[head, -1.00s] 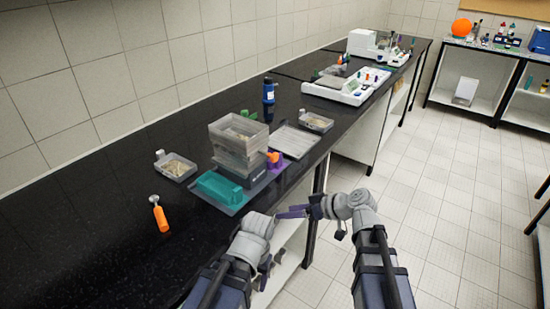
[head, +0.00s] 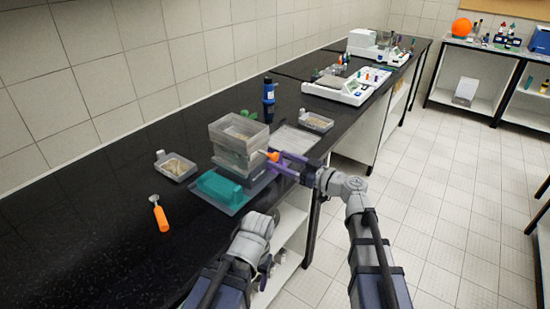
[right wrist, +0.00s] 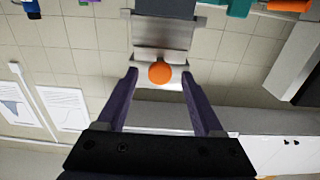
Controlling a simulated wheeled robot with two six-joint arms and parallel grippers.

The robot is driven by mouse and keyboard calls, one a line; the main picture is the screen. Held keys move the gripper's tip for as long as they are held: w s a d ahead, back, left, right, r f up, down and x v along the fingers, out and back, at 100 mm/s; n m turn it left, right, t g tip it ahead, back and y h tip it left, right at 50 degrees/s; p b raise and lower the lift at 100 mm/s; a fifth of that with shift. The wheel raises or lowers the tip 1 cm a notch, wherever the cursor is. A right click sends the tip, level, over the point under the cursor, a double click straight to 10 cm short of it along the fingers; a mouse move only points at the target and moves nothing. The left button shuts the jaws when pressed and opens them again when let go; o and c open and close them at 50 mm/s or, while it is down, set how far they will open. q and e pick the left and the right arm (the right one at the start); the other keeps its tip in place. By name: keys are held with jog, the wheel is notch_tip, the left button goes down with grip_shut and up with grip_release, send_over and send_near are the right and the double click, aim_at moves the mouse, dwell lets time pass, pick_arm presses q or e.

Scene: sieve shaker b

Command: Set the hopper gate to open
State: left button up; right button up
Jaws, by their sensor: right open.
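The sieve shaker (head: 240,140) is a stack of clear, grey-walled boxes on a dark base on the black bench. A round orange knob (head: 274,156) shows at its right side. I cannot tell for sure that it is the hopper gate's handle. In the right wrist view the orange knob (right wrist: 160,72) sits in front of a grey plate. My right gripper (head: 272,164) is open, its purple fingers at the knob. In the wrist view its fingertips (right wrist: 160,76) lie either side of the knob, with gaps. My left gripper (head: 267,266) hangs low by the bench's front, its jaws unclear.
A teal block (head: 217,187) lies on a tray before the shaker. An orange-handled tool (head: 160,217) and a small grey tray (head: 176,167) are to the left. A flat grey tray (head: 295,139) and blue bottle (head: 269,91) stand behind. The bench's near left is clear.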

aim_at(277, 158)
jog(key=shift+x, duration=1.55)
grip_shut()
